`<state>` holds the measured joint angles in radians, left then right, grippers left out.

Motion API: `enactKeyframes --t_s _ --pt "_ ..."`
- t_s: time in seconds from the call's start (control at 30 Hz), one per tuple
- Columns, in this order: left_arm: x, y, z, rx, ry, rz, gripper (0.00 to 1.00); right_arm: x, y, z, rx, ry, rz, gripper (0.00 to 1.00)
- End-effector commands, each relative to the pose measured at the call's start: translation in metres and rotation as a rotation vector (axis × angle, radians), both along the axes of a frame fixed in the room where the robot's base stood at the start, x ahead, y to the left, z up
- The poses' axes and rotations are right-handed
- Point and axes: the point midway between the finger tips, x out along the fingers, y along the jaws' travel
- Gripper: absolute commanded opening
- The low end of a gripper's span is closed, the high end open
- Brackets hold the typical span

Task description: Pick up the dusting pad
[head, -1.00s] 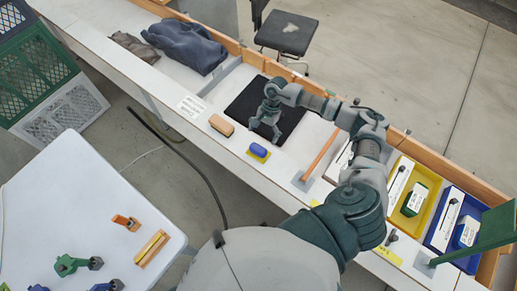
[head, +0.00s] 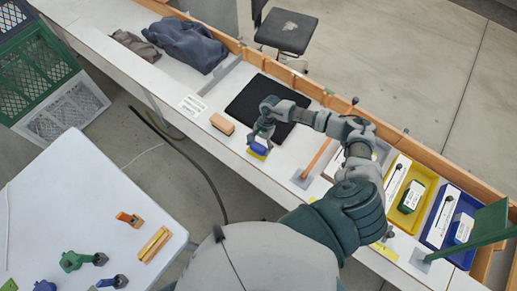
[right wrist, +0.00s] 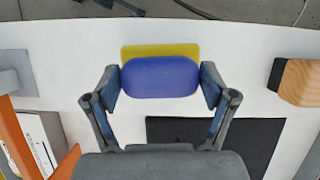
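The dusting pad, which I take to be the blue-topped pad with a yellow base (head: 258,149), lies on the white bench near its front edge. It also shows in the right wrist view (right wrist: 160,77), yellow base flat on the bench. My right gripper (head: 262,136) is over it and partly hides it in the head view. In the wrist view, my right gripper (right wrist: 161,85) has one finger on either side of the blue top, spread, with a narrow gap showing; firm contact cannot be seen. My left gripper is not in view.
A wooden block (head: 222,124) lies left of the pad, and a black mat (head: 245,98) behind it. An orange stick on a grey base (head: 315,160) stands to the right. Yellow (head: 427,185) and blue (head: 474,205) trays are further right. A white table (head: 85,190) is at front left.

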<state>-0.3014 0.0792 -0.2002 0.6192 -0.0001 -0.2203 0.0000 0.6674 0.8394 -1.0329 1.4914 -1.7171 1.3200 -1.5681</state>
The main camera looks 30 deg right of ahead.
Motion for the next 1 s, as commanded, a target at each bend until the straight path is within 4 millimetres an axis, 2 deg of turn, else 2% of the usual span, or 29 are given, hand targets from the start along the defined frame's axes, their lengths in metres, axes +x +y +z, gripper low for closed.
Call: enactKeyframes --t_s 0.03,0.07,0.1,0.47,0.57,0.73,1.0 --pt "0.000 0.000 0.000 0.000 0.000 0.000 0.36 0.000 0.000 0.000 0.000 0.000 0.000 0.55" --pt "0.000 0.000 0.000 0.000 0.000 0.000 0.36 0.000 0.000 0.000 0.000 0.000 0.000 0.47" --pt "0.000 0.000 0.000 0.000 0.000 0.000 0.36 0.000 0.000 0.000 0.000 0.001 0.000 0.46" --pt "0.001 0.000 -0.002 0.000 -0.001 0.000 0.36 0.000 0.000 0.004 0.000 0.000 0.001 0.46" --pt "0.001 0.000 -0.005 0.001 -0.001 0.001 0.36 0.000 0.000 0.012 0.000 -0.002 0.001 0.46" --pt "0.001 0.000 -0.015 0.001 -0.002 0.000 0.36 0.001 -0.001 0.036 0.000 -0.004 0.001 0.46" --pt "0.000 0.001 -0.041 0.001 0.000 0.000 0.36 0.021 -0.069 0.037 -0.004 -0.001 -0.006 0.46"
